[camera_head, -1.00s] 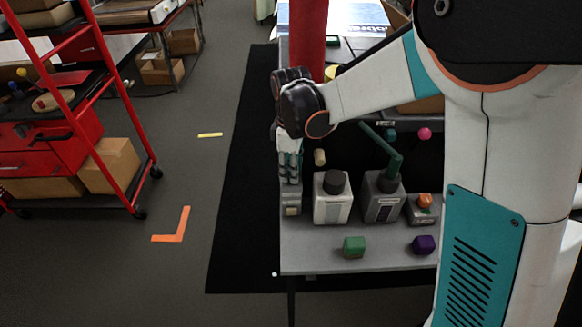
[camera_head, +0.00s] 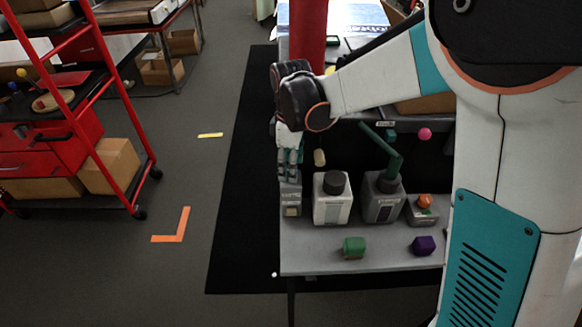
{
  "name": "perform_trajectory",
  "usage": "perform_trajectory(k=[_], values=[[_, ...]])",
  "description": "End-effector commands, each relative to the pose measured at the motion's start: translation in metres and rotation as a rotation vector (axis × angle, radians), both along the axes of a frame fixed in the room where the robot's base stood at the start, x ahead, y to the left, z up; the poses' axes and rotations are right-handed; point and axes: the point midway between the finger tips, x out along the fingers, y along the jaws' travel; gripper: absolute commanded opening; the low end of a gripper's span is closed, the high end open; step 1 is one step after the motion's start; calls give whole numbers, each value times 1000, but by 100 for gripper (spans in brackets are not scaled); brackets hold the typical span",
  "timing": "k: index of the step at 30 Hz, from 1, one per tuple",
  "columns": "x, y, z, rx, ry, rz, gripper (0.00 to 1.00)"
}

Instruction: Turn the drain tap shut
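My gripper (camera_head: 290,172) hangs with its fingers pointing down at the left edge of the grey table. It is just above or against a small grey fixture (camera_head: 291,205) with a pale front; the fingers hide its top, and I cannot tell whether they touch it. Whether the fingers are open or closed is too small to tell. No part is clearly recognisable as the drain tap. To the right stand a white container (camera_head: 332,205) with a black cap and a dark grey container (camera_head: 382,203) with a green angled lever (camera_head: 389,155).
A small grey box with an orange knob (camera_head: 424,201) stands at the right. A green block (camera_head: 354,247) and a purple block (camera_head: 423,245) lie near the front edge. A beige cylinder (camera_head: 320,157) is close right of my gripper. A red post (camera_head: 308,38) rises behind.

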Motion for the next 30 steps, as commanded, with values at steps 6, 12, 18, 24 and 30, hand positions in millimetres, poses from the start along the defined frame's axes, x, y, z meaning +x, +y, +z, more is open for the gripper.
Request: perform_trajectory(k=[6,12,18,24,30], values=[[-1,0,45,0,0,0,52],[-1,0,81,0,0,0,52],[0,0,100,0,0,0,52],[0,0,104,0,0,0,52],[0,0,103,0,0,0,52]])
